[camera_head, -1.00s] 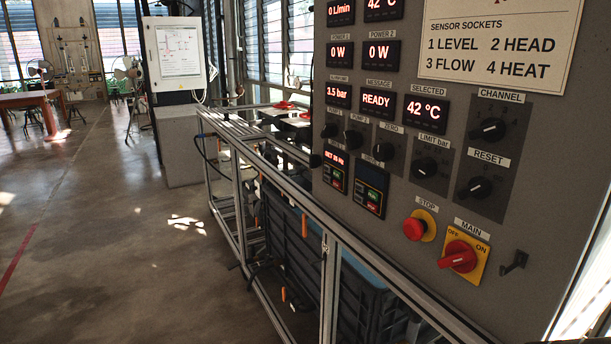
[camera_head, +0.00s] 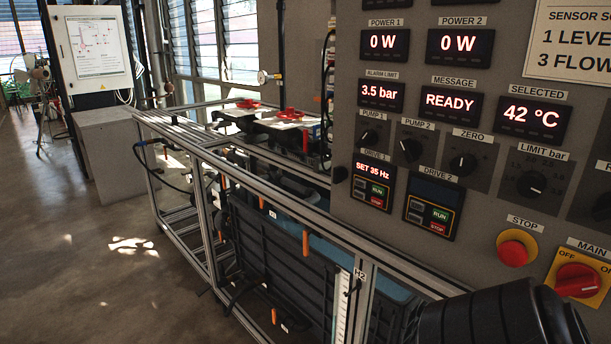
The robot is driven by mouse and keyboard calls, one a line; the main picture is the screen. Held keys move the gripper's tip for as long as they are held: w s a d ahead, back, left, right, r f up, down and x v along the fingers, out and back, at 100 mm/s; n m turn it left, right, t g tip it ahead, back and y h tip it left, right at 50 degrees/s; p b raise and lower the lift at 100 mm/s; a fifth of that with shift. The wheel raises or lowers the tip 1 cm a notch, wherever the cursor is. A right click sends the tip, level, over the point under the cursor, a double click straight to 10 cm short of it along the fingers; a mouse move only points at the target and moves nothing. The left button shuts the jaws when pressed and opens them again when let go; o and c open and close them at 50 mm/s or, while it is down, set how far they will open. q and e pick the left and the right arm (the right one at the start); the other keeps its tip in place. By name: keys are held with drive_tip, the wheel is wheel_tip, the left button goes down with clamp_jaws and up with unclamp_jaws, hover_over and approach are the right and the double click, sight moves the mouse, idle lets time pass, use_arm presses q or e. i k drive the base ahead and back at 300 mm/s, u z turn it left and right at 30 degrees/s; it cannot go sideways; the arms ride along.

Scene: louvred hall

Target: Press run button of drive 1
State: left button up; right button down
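The drive 1 unit (camera_head: 373,181) is on the grey control panel (camera_head: 480,225), left of the drive 2 unit (camera_head: 433,204). Its display reads SET 35 Hz in red. Its green RUN button (camera_head: 377,189) sits just above a red STOP button (camera_head: 377,201), with grey keys to their left. The DRIVE 1 label is above the unit. A black part of my own arm (camera_head: 500,318) shows at the bottom right, below the panel's stop button. No gripper fingers are in view.
A red STOP mushroom button (camera_head: 513,251) and the red MAIN switch (camera_head: 576,281) are at the panel's lower right. Knobs (camera_head: 462,165) run above the drives. Open floor lies at the far left.

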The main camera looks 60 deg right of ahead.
sight(376, 189)
drive_tip(key=i, duration=1.5)
drive_tip(key=z, duration=3.15)
